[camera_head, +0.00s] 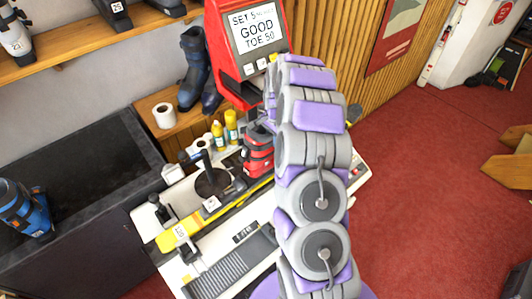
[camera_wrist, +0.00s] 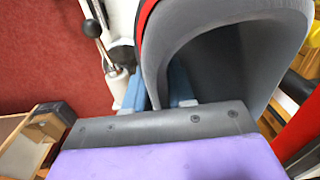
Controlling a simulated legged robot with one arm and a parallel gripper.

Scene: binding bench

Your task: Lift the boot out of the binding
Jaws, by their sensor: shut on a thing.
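The boot (camera_head: 258,152), red with dark grey parts, shows in the head view beside my arm, over the line of the yellow ski (camera_head: 178,236). I cannot tell whether its sole touches the binding, as my arm hides part of it. In the wrist view the boot's grey cuff (camera_wrist: 205,22) with a red edge is close up, its dark opening facing the camera. My gripper (camera_wrist: 156,92) has its bluish fingers on either side of the cuff wall, shut on it. In the head view the gripper is mostly hidden behind my arm.
A red display (camera_head: 255,40) reading "GOOD TOE 50" stands behind the bench (camera_head: 200,262). A black lever (camera_head: 208,165), yellow bottles (camera_head: 231,127) and a paper roll (camera_head: 164,115) are near. A blue boot (camera_head: 25,210) stands left.

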